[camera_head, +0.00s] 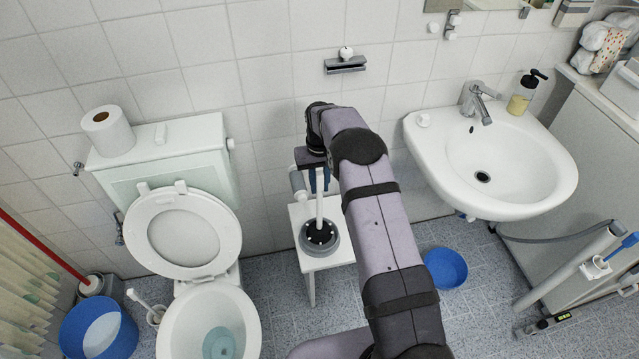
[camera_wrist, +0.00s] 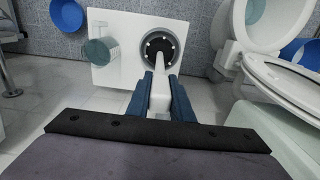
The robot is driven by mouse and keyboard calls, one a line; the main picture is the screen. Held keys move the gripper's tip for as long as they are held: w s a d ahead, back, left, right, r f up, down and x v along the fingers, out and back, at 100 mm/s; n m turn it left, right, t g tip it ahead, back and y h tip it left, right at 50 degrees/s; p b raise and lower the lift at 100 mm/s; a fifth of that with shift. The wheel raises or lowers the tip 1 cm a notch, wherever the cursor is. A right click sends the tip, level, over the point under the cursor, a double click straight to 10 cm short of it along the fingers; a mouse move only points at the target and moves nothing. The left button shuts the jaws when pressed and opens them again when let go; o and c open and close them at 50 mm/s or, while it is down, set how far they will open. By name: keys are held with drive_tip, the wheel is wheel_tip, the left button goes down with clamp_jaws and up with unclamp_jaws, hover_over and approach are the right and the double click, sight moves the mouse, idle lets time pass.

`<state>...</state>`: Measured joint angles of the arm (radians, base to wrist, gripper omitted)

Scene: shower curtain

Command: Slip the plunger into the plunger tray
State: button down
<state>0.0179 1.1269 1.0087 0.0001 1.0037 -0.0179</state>
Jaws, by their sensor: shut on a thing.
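The plunger has a white handle (camera_head: 319,210) and a dark round cup (camera_head: 319,232) with light dots. My gripper (camera_head: 319,180) is shut on the upper handle, which stands nearly upright. In the wrist view its blue fingers (camera_wrist: 160,98) flank the handle. The plunger tray looks like the grey round dish (camera_head: 320,252) on a small white stool. The cup appears inside the dish's outline, and the grey rim (camera_wrist: 141,50) rings it in the wrist view. I cannot tell whether the cup touches the dish bottom.
The white stool (camera_wrist: 112,25) also bears a clear cup (camera_wrist: 98,52). The toilet (camera_head: 190,230) is left of the stool. A blue basin (camera_head: 446,268) is on the floor to the right, below the sink (camera_head: 540,165). A tiled wall (camera_head: 270,110) stands close behind my gripper.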

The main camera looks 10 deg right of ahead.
sight(320, 174)
drive_tip(key=shift+f+b, duration=0.85)
drive_tip(key=shift+f, duration=0.35)
drive_tip(key=c, duration=1.5)
unclamp_jaws()
drive_tip(key=shift+r+b, duration=0.75)
drive_tip(key=shift+r, duration=2.95)
wheel_tip(320, 174, up, 4)
drive_tip(key=p, duration=0.4)
drive_tip(key=shift+w, duration=0.1)
